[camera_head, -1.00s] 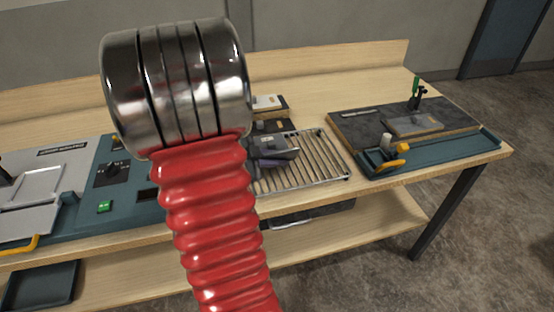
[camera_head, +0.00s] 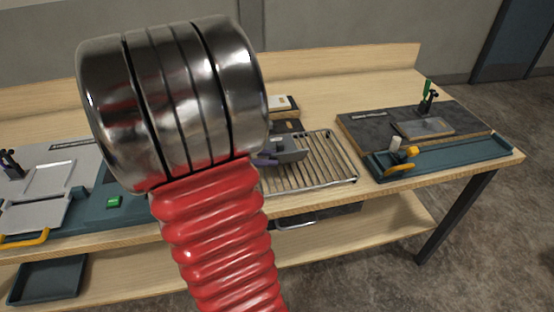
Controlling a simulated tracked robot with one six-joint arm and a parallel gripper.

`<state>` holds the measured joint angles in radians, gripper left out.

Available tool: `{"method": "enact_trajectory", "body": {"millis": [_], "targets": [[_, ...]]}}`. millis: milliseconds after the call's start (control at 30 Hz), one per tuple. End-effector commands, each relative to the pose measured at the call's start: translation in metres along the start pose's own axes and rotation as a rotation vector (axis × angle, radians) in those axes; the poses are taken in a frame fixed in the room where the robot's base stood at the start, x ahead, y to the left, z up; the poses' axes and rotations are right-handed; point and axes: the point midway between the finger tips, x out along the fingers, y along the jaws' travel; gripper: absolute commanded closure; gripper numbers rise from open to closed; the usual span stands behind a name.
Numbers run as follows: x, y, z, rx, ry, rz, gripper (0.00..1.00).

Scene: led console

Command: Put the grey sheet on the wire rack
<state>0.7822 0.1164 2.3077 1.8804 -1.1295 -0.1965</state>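The wire rack (camera_head: 335,165) lies on the middle of the workbench; its left part is hidden behind my red arm. My gripper (camera_head: 280,156) shows only in part beside the arm, over the rack's left side. Its fingers are too small and covered to tell open from shut, or whether they hold anything. A flat grey piece (camera_head: 423,127) lies on the dark board at the right. A light grey panel (camera_head: 50,178) is on the console at the left. I cannot tell for sure which of these, if either, is the grey sheet.
The dark board (camera_head: 372,133) carries a clamp with a green handle (camera_head: 427,91). A small block with a white top (camera_head: 280,103) stands behind the rack. A dark tray (camera_head: 47,280) is on the lower shelf.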

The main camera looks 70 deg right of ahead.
Motion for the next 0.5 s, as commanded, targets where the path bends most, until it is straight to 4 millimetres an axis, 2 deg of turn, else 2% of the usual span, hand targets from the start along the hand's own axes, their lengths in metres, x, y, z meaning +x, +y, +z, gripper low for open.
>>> {"method": "enact_trajectory", "body": {"millis": [100, 233, 500], "targets": [[-0.019, -0.001, 0.001, 0.001, -0.002, -0.004, 0.86], [-0.034, -0.001, 0.001, 0.001, -0.002, -0.004, 0.86], [-0.046, 0.0, 0.0, 0.0, 0.0, -0.001, 0.86]]}}
